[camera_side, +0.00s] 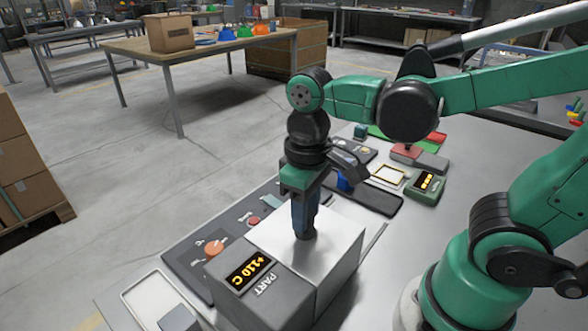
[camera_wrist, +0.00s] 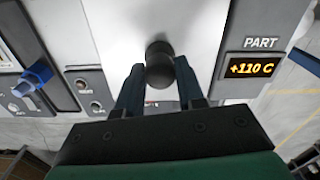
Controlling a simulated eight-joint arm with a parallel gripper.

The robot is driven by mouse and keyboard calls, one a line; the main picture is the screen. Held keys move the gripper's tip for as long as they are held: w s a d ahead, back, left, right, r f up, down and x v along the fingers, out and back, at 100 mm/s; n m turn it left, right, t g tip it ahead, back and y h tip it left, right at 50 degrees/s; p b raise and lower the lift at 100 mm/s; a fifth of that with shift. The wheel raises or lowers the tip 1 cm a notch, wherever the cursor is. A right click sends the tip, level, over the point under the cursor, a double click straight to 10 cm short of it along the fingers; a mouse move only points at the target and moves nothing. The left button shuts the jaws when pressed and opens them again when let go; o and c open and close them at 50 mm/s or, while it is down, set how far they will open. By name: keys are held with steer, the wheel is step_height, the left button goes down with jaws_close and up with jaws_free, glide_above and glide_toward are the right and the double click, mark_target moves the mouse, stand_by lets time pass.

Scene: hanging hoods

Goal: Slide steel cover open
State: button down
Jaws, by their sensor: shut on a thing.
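The steel cover (camera_side: 338,240) is a pale, smooth metal top on a box on the bench; it fills the middle of the wrist view (camera_wrist: 115,35). A dark round knob (camera_wrist: 159,62) stands on the cover. My gripper (camera_side: 304,228) points straight down over the cover, with its fingers on both sides of the knob. In the wrist view my gripper (camera_wrist: 158,84) is shut on the knob. The fingers hide most of the knob in the side view. What lies under the cover is hidden.
A grey block with a display (camera_side: 251,274) reading +110 C, labelled PART, adjoins the cover. A control panel with an orange knob (camera_side: 214,248) lies to the left. A green-cased display (camera_side: 426,186), a red-topped block (camera_side: 406,152) and other devices stand behind on the bench.

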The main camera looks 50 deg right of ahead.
steer(key=d, duration=1.3)
steer(key=shift+d, duration=0.1)
steer(key=c, duration=0.5)
jaws_free()
steer(key=shift+c, duration=0.2)
steer(key=shift+r, duration=0.15)
step_height(320, 180, up, 5)
steer(key=shift+r, duration=0.2)
